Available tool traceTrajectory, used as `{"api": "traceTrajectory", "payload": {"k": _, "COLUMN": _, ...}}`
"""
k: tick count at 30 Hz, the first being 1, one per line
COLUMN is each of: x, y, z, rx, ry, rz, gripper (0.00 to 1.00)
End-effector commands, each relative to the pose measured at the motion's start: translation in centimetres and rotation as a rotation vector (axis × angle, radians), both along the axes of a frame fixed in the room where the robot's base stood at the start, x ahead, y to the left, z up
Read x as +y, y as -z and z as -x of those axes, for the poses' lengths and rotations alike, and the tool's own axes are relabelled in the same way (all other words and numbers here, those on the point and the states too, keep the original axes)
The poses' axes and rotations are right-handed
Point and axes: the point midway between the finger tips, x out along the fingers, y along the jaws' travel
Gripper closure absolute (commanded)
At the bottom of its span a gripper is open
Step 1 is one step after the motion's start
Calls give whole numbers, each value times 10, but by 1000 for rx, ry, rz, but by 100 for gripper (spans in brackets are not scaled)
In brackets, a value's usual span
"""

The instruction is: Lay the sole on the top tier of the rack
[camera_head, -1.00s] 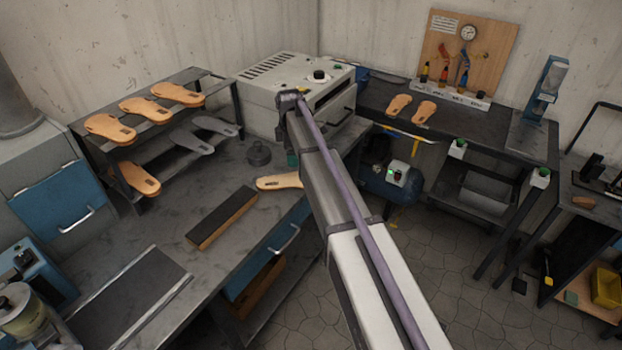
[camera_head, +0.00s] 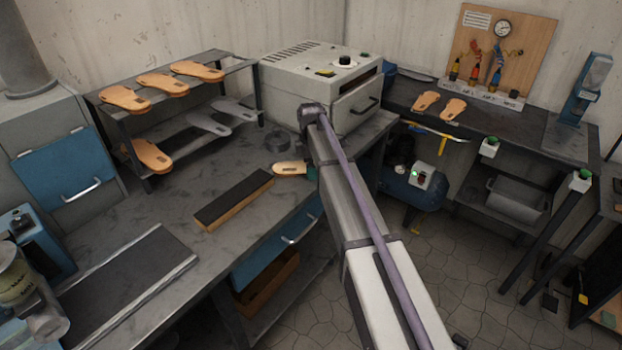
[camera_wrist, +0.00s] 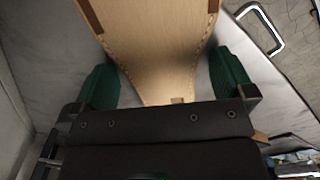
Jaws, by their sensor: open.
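A tan sole (camera_head: 289,168) lies on the workbench near its front edge, its right end hidden behind my arm. In the wrist view the sole (camera_wrist: 160,45) fills the upper middle, narrowing toward my gripper (camera_wrist: 163,85). My gripper is open, with one green pad on each side of the sole and gaps at its narrow part. The dark rack (camera_head: 213,80) stands at the back left of the bench. Its top tier holds three tan soles (camera_head: 162,83). Its lower tier holds a tan sole (camera_head: 152,155) and grey ones (camera_head: 208,124).
A grey oven-like box (camera_head: 315,85) stands right of the rack, close behind my arm. A dark block (camera_head: 233,198) and a round dark item (camera_head: 278,142) lie near the sole. Two more soles (camera_head: 440,105) lie on the back-right bench.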

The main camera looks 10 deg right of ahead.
Motion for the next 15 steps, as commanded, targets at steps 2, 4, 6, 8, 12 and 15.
{"api": "traceTrajectory", "payload": {"k": 2, "x": 0, "y": 1, "z": 0, "rx": 0, "ry": 0, "rz": 0, "gripper": 0}}
{"api": "traceTrajectory", "payload": {"k": 4, "x": 0, "y": 0, "z": 0, "rx": 0, "ry": 0, "rz": 0, "gripper": 0}}
{"api": "traceTrajectory", "payload": {"k": 6, "x": 0, "y": 0, "z": 0, "rx": 0, "ry": 0, "rz": 0, "gripper": 2}}
{"api": "traceTrajectory", "payload": {"k": 8, "x": 0, "y": 0, "z": 0, "rx": 0, "ry": 0, "rz": 0, "gripper": 8}}
{"api": "traceTrajectory", "payload": {"k": 12, "x": 0, "y": 0, "z": 0, "rx": 0, "ry": 0, "rz": 0, "gripper": 21}}
{"api": "traceTrajectory", "payload": {"k": 15, "x": 0, "y": 0, "z": 0, "rx": 0, "ry": 0, "rz": 0, "gripper": 31}}
